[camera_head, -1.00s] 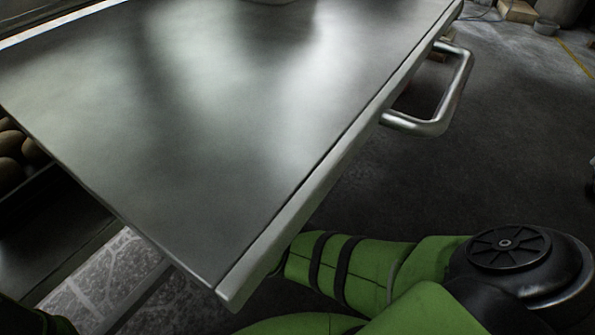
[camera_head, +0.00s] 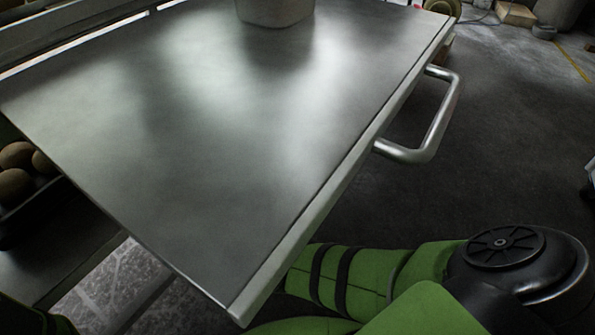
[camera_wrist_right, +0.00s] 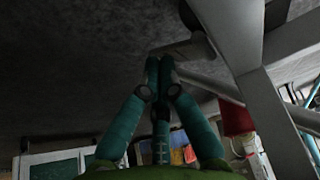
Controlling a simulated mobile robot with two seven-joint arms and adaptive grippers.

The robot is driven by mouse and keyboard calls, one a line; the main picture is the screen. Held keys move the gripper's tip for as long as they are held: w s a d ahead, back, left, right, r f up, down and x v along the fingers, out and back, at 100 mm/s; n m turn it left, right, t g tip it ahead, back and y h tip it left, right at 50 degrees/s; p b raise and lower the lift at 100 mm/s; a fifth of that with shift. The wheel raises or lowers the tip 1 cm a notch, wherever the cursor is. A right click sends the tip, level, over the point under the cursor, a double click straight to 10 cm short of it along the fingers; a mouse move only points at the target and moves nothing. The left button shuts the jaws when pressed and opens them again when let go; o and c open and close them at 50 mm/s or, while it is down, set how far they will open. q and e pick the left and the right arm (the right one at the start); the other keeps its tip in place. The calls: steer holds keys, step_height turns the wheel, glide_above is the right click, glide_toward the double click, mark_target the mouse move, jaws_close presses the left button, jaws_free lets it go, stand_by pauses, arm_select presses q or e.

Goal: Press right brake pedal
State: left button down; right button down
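In the right wrist view, a flat grey pedal-like plate (camera_wrist_right: 186,48) juts out beside a pale metal post. I take it for the brake pedal, but I cannot tell for sure. My right gripper (camera_wrist_right: 159,62) has teal fingers with their tips together, close to the plate's near edge. I see nothing between the tips, and I cannot tell if they touch the plate. In the head view my green right arm reaches under the metal tabletop (camera_head: 210,130), which hides the gripper and the pedal. My left gripper is out of view.
A metal handle (camera_head: 432,125) sticks out from the tabletop's right edge. A grey container (camera_head: 275,10) stands at its far end. Brown round objects (camera_head: 17,156) sit in a tray at left. Pale frame bars (camera_wrist_right: 235,45) stand beside my right gripper. The floor at right is mostly clear.

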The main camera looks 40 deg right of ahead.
step_height(320, 180, up, 10)
stand_by(0.6)
steer(key=shift+f, duration=0.15)
stand_by(0.3)
